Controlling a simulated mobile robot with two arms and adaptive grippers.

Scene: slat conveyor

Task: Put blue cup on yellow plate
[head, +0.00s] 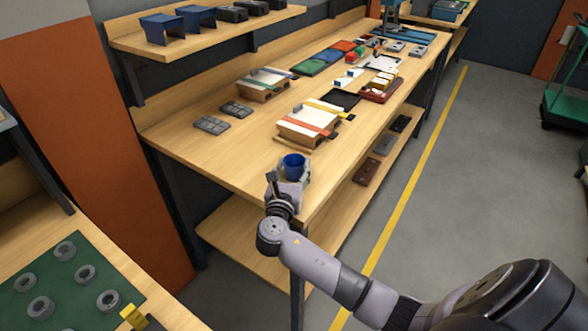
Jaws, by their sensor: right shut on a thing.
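The blue cup (294,163) is upright at the near corner of the long wooden workbench. My right gripper (291,176) is around the cup and shut on it. The gripper's body hides the lower part of the cup, so I cannot tell whether the cup touches the bench top. I cannot make out a yellow plate in this view. My left gripper is not in view.
The long wooden bench (196,149) has grey trays (211,125) and a cardboard box (297,131) beyond the cup. More boxes, trays and mats lie farther back. Bare bench top lies left of the cup. A green mat (22,302) with several grey rings is at lower left.

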